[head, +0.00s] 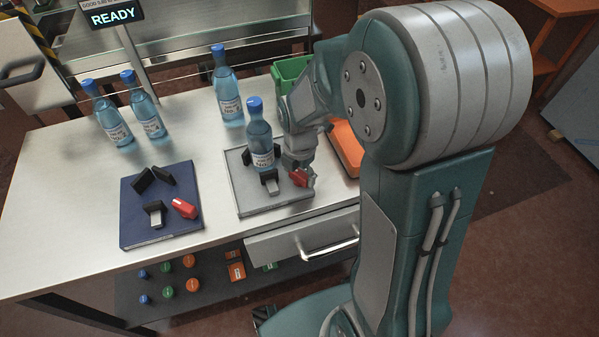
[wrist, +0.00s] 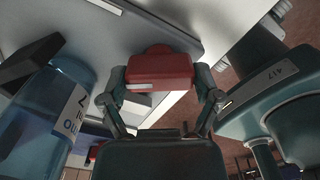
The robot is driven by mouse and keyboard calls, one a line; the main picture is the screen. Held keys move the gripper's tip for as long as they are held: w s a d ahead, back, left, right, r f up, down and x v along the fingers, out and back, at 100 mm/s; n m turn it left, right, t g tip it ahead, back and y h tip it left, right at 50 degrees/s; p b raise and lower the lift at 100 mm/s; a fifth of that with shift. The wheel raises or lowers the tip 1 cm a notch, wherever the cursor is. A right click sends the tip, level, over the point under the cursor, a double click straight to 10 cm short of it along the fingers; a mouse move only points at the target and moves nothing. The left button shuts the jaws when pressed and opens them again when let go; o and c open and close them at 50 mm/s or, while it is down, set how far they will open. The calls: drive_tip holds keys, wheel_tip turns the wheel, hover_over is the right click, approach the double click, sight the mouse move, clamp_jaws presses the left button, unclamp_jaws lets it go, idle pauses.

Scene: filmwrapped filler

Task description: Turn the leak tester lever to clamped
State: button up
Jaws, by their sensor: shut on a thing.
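The leak tester is a grey plate (head: 246,203) on the bench, with a blue-capped bottle (head: 260,145) standing upright on it by dark jaws (head: 269,181). Its red lever (head: 298,177) is at the plate's right side. My gripper (head: 303,170) is at this lever. In the wrist view the red lever (wrist: 160,72) sits between the two fingers of my gripper (wrist: 162,88), which are shut on it. The bottle (wrist: 50,115) is at the left there. My arm hides part of the area behind the lever in the head view.
A dark blue plate (head: 135,228) with black jaws and a red lever (head: 184,208) lies to the left. Several more bottles (head: 147,112) stand at the back. A green bin (head: 287,72) and an orange tray (head: 346,146) are near my arm. A sign (head: 112,17) reads READY.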

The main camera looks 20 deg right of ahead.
sight(299, 172)
drive_tip(key=m, duration=0.4)
drive_tip(key=shift+m, duration=0.3)
drive_tip(key=m, duration=0.3)
drive_tip(key=shift+m, duration=0.4)
drive_tip(key=m, duration=0.7)
drive_tip(key=o, duration=0.9)
drive_tip(key=shift+w, duration=0.1)
wheel_tip(299, 172, up, 12)
drive_tip(key=shift+a+f, duration=0.1)
